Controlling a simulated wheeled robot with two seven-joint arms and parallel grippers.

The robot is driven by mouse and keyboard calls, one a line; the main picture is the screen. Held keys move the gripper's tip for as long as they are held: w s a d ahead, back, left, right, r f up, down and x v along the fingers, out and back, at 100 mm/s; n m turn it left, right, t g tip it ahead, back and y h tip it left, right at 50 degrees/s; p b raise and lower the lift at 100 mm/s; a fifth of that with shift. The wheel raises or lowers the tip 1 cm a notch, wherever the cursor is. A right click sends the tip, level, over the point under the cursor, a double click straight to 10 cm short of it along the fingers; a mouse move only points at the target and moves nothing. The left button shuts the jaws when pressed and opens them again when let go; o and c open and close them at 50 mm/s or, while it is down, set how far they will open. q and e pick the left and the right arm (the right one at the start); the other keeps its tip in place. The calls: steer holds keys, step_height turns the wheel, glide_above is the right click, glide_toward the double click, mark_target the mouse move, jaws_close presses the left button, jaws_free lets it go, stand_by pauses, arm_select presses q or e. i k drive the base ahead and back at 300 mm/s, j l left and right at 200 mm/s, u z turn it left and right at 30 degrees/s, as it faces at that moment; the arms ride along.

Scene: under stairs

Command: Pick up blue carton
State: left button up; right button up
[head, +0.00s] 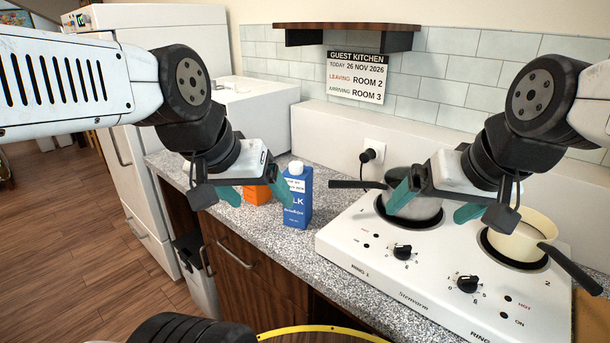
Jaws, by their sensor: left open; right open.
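The blue carton (297,203) stands upright on the speckled counter, left of the hob. It has a white cap and white lettering ending in "LK". My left gripper (259,189) is open and empty, just left of the carton and over an orange thing. Its nearer teal finger hides part of that orange thing, and whether the far finger touches the carton I cannot tell. My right gripper (432,206) is open above the hob, with its fingers by the grey pot.
The white two-ring hob (410,275) fills the counter's right side. It carries a grey pot (413,209) and a cream pan (515,240), whose dark handles stick out. An orange box (257,194) stands left of the carton. A plug (372,152) and a shelf (347,36) are behind.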

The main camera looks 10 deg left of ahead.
mark_target(301, 185)
steer(key=j, duration=0.7)
steer(key=i+j, duration=0.1)
steer(key=j, duration=0.6)
